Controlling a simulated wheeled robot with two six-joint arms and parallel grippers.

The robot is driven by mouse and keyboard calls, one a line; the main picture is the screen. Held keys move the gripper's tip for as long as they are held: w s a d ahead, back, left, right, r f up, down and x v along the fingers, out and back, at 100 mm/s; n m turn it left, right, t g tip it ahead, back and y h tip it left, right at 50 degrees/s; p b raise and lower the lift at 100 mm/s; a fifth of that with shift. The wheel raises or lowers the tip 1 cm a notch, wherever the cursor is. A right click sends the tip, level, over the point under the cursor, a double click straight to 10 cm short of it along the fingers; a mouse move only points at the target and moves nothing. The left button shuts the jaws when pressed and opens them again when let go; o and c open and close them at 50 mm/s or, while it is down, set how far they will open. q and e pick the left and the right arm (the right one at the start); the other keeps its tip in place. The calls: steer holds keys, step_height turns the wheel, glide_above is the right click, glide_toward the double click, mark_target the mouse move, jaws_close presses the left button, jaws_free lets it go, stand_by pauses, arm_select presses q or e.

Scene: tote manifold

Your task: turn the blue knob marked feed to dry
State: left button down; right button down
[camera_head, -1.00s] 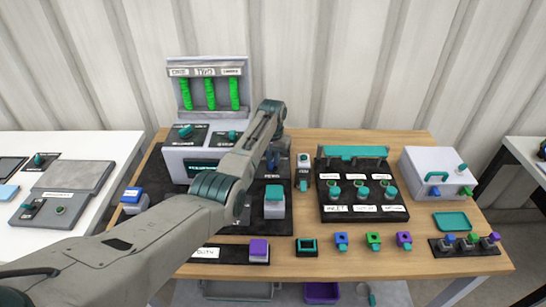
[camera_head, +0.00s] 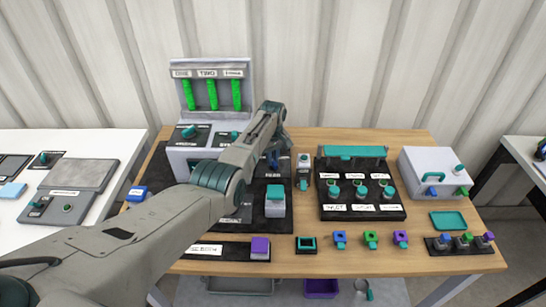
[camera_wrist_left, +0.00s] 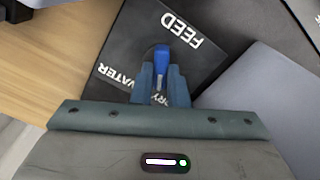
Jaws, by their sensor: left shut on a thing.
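The blue knob (camera_wrist_left: 161,58) stands on a dark plate (camera_wrist_left: 140,30) in the left wrist view. White lettering on the plate reads FEED at the knob's upper right, WATER at its lower left, and RY, partly hidden, between my fingers. My left gripper (camera_wrist_left: 160,84) is shut on the knob, one finger on each side, and the knob's far end shows beyond the fingertips. In the head view my left gripper (camera_head: 274,150) is at the dark panel right of the grey machine, and my arm hides much of that area. My right gripper is not in view.
The grey machine (camera_head: 218,78) with green tubes stands behind my forearm. A teal-topped block (camera_head: 275,200) is close in front of the gripper. A black panel with several teal knobs (camera_head: 361,211) and a white box (camera_head: 434,170) stand to the right.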

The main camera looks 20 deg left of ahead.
arm_select(q)
steer(key=shift+r+n, duration=0.1)
steer(key=shift+n, duration=0.5)
steer(key=c, duration=1.5)
jaws_free()
steer(key=shift+o, duration=0.3)
step_height(320, 180, up, 11)
steer(key=b, duration=0.1)
